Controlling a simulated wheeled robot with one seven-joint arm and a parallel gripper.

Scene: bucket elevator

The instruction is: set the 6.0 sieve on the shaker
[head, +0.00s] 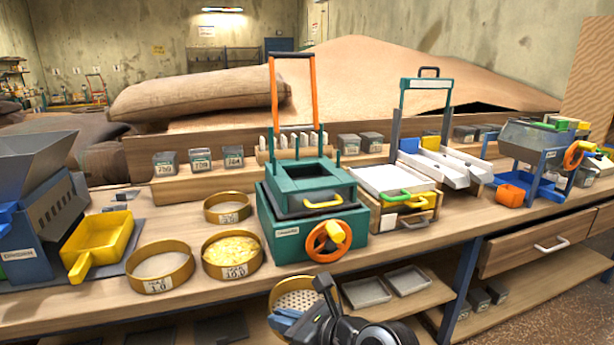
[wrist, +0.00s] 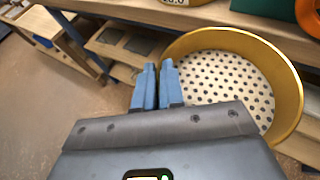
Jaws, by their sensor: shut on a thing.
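A round brass sieve with a perforated plate hangs in front of the bench, low in the head view (head: 297,299), and fills the right of the wrist view (wrist: 225,78). No label shows on its visible side, so I cannot read its size. My gripper (wrist: 158,68) is shut on the near rim, its blue fingers close together; it also shows low in the head view (head: 288,322). The sieve is tilted in the picture and appears empty. A green machine with an orange handwheel (head: 308,205) stands mid-bench; I cannot tell whether it is the shaker.
Labelled sieves stand on the bench: an empty one (head: 160,268), one with yellow grain (head: 232,272) and a smaller one (head: 228,217). A yellow scoop (head: 98,245) lies left. A white-topped unit (head: 400,180) and a blue machine (head: 540,150) stand right. Trays (head: 365,292) lie below.

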